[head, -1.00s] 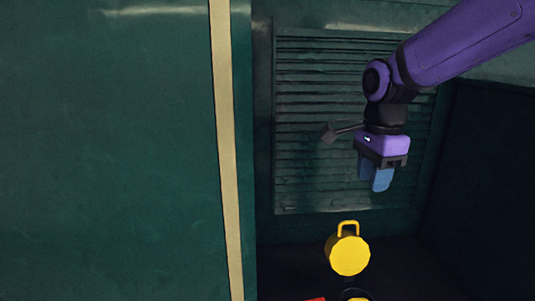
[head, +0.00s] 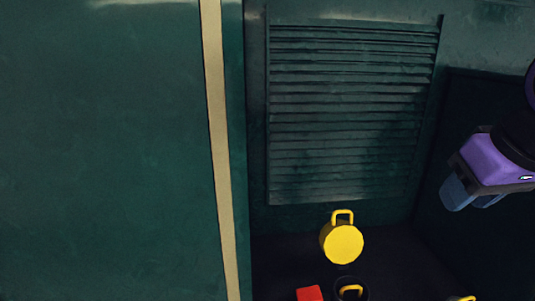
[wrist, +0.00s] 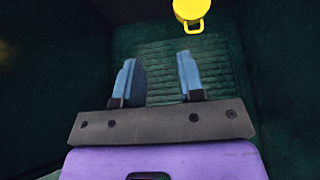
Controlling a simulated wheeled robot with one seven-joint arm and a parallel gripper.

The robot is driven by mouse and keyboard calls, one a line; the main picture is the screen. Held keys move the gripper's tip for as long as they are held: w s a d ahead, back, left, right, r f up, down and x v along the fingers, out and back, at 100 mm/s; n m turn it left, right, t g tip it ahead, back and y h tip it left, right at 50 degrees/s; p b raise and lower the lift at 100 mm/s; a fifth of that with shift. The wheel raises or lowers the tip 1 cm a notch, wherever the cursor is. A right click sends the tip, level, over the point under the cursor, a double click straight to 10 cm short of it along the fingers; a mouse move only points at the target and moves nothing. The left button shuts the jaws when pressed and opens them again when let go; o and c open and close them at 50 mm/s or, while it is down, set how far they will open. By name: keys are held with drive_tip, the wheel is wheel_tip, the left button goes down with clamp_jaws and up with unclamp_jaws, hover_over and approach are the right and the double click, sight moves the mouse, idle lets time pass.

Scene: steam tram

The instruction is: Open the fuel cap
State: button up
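A round yellow cap (head: 342,244) with a loop handle on top is at the lower middle of the head view, its flat face toward the camera. I cannot tell whether it is the fuel cap's lid standing open. Below it is a dark ring (head: 338,290) with a yellow handle-like part inside, cut by the frame's bottom edge. My gripper (head: 472,202) is at the right of the head view, apart from the cap. In the wrist view its two blue fingers (wrist: 158,80) are spread with nothing between them. The yellow cap also shows at that view's top edge (wrist: 190,9), beyond the fingertips.
A red block (head: 309,294) and another yellow part (head: 463,298) show at the bottom edge. A slatted green panel (head: 345,115) stands behind the cap. A green wall (head: 105,150) with a tan strip (head: 217,120) fills the left. Space between gripper and cap looks clear.

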drive_tip(key=w+a+f+n+g, duration=0.2)
drive_tip(key=w+a+n, duration=0.1)
drive_tip(key=w+n, duration=0.4)
drive_tip(key=w+a+f+n+g, duration=0.2)
drive_tip(key=w+n, duration=0.3)
drive_tip(key=w, duration=0.4)
drive_tip(key=w+a+f+n+g, duration=0.2)
drive_tip(key=w+a+n+g, duration=0.1)
drive_tip(key=w+n, duration=0.35)
drive_tip(key=shift+m, duration=0.25)
drive_tip(key=f, duration=1)
drive_tip(key=shift+s+d, duration=0.2)
drive_tip(key=shift+d, duration=0.05)
clamp_jaws()
